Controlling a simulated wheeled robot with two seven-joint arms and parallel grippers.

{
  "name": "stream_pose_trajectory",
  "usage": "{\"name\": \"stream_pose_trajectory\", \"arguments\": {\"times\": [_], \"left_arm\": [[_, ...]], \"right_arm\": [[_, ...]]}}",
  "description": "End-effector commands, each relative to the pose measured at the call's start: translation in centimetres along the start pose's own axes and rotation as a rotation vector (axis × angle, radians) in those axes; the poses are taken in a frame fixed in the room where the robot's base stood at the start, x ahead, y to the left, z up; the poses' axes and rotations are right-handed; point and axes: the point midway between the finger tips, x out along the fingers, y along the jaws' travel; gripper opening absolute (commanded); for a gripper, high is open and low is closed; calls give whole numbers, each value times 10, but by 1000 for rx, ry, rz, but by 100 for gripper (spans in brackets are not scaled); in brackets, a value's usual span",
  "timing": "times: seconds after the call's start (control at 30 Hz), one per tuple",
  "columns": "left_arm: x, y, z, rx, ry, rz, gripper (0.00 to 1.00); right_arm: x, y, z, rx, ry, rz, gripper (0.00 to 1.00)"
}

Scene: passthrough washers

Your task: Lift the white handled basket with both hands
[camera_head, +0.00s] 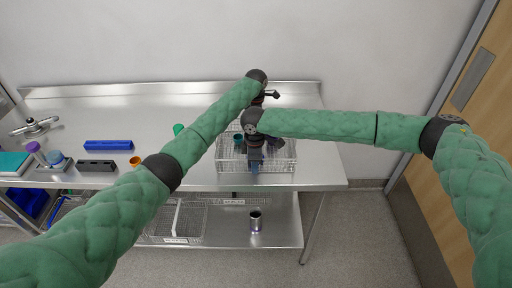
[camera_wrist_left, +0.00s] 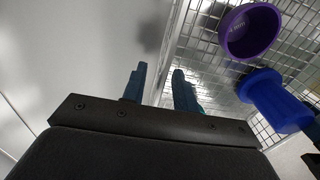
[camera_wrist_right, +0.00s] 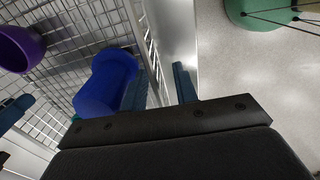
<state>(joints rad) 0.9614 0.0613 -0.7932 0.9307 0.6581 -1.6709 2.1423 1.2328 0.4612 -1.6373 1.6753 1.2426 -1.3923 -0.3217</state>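The wire basket (camera_head: 289,165) stands on the steel table, with coloured items inside. My right gripper (camera_head: 255,168) points down at its near side. In the right wrist view the two blue fingers (camera_wrist_right: 161,88) are apart, with the basket's wire wall (camera_wrist_right: 147,45) running between them. My left gripper (camera_head: 266,98) is at the far side, partly hidden behind my right arm. In the left wrist view its fingers (camera_wrist_left: 158,88) are apart on either side of the basket's edge. I cannot tell whether either gripper touches the rim.
A purple cup (camera_wrist_left: 251,32) and a blue item (camera_wrist_left: 272,98) are inside the basket. A blue block (camera_head: 108,145), a dark rack (camera_head: 97,166) and an orange item (camera_head: 135,161) lie to the left. Wire baskets (camera_head: 178,220) and a metal cup (camera_head: 255,221) stand on the lower shelf.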

Motion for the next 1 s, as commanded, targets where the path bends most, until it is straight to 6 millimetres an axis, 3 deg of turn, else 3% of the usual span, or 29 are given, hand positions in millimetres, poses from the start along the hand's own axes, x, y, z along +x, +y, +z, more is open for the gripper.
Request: {"name": "stream_pose_trajectory", "arguments": {"times": [0.3,0.33,0.47,0.5,1.0], "left_arm": [[3,0,-1,-1,0,0,29],[3,0,0,0,0,0,27],[3,0,0,0,0,0,2],[3,0,0,0,0,0,0],[4,0,-1,-1,0,-2,0]], "right_arm": [[3,0,0,0,0,0,29],[3,0,0,0,0,0,27],[3,0,0,0,0,0,2],[3,0,0,0,0,0,0],[3,0,0,0,0,0,0]]}}
